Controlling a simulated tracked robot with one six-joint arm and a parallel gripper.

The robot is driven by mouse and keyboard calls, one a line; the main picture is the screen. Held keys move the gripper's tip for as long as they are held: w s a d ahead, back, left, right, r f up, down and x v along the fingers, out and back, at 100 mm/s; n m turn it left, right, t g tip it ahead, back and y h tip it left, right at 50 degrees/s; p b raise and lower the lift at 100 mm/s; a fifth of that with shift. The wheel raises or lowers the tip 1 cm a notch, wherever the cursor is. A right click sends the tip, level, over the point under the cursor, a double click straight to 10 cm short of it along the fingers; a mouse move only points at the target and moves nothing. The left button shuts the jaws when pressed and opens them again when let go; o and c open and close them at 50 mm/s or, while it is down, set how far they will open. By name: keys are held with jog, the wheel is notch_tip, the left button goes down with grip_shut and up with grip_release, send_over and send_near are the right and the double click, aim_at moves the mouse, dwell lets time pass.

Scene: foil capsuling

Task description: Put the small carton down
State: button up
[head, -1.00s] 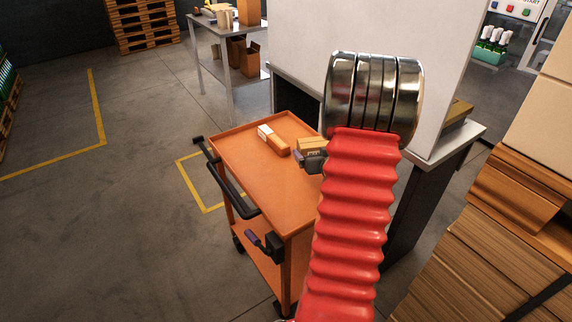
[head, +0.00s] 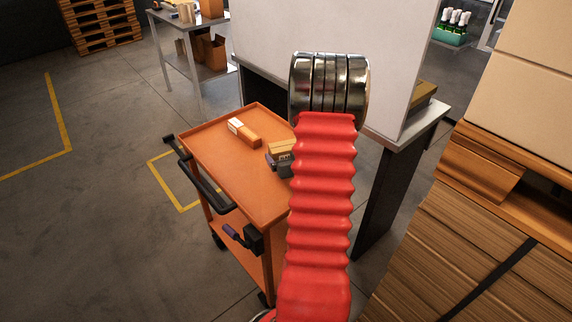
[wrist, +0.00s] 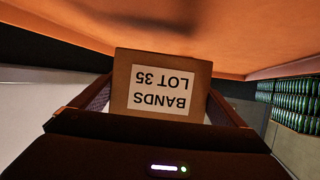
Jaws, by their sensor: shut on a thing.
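The small carton (wrist: 163,68) is brown with a white label reading "BANDS LOT 35", upside down in the wrist view. My gripper (wrist: 158,105) is shut on it, with one finger along each side. In the head view the carton (head: 281,147) and the dark gripper (head: 279,164) show over the right part of the orange cart top (head: 225,165), partly hidden by my red arm. The wrist view shows the orange surface beyond the carton. I cannot tell whether the carton touches the cart top.
The cart's front left is clear. A grey table with a white panel (head: 325,40) stands behind, and stacked cartons (head: 450,240) stand at right.

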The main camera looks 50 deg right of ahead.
jog(key=shift+f, duration=1.95)
jog(key=shift+f, duration=0.1)
jog(key=o, duration=0.9)
jog(key=v, duration=1.2)
